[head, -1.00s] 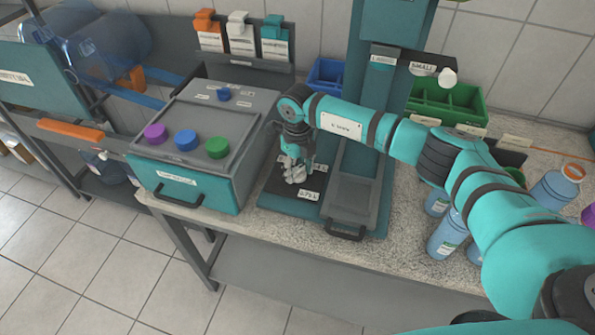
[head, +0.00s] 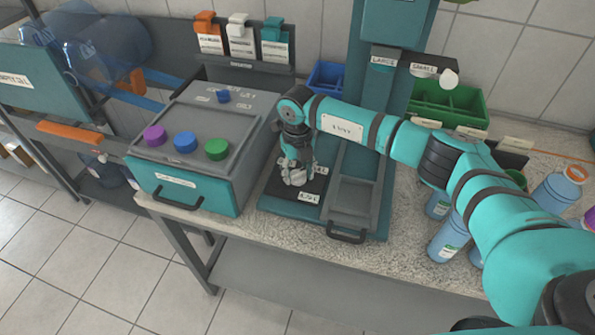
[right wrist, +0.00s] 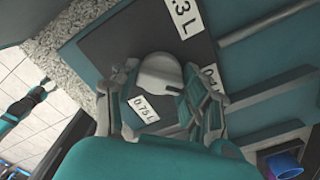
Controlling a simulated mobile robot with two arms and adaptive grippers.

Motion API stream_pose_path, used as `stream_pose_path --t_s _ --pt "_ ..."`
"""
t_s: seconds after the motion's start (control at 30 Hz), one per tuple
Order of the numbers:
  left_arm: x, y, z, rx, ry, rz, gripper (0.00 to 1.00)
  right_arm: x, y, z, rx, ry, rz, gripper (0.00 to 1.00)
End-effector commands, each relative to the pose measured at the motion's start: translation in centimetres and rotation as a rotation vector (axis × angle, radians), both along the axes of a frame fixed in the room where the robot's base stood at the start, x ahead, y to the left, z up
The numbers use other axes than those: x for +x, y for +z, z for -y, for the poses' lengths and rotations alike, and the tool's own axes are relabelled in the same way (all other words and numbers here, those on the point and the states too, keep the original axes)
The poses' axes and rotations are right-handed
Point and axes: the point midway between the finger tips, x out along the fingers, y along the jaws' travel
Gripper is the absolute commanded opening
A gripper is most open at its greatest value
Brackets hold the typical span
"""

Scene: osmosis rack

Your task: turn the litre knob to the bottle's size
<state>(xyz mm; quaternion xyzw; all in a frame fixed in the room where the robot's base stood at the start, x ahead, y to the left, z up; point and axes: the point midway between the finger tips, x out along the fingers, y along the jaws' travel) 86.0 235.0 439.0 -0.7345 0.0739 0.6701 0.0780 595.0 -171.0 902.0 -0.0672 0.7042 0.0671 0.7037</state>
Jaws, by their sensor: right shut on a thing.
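The litre knob (right wrist: 160,76) is pale grey and rounded, on a dark plate (right wrist: 105,50) at the foot of the teal stand. My right gripper (head: 295,176) points down over it in the head view and is shut on it. In the right wrist view the fingers (right wrist: 165,100) lie on both sides of the knob. Labels surround it: one reads 0.75 L (right wrist: 144,109), one ends in "3 L" (right wrist: 184,14), and a third (right wrist: 209,76) is partly hidden by a finger. The pointer's setting is unclear. Blue bottles (head: 449,238) stand at right, partly behind my arm. My left gripper is out of view.
A teal-and-grey box (head: 190,192) with purple, blue and green knobs stands left of the plate. A tray (head: 352,205) with a handle lies to its right. Blue (head: 326,76) and green (head: 445,107) bins stand behind. The counter's front edge is close.

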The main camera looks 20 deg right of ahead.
Motion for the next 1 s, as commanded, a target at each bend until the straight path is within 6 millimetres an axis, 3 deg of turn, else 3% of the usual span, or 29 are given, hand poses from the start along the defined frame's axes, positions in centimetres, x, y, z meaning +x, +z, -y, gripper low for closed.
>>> stream_pose_path --t_s 0.03,0.07,0.23,0.5,0.63,1.0 --pt "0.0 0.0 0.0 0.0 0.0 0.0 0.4 0.1 0.1 0.1 0.0 -0.001 0.003 0.13" --pt "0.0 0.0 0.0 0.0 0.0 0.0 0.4 0.1 0.1 0.1 0.0 -0.001 0.003 0.46" --pt "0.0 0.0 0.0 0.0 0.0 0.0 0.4 0.1 0.1 0.1 -0.001 0.0 0.002 0.68" --pt "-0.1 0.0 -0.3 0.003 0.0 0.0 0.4 0.0 0.1 0.0 0.0 0.001 0.001 0.69" --pt "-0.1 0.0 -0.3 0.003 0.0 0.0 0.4 0.1 1.0 0.0 0.001 0.001 0.003 0.69" --pt "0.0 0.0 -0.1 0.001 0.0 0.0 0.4 0.2 8.4 0.1 0.0 0.001 0.005 0.69"
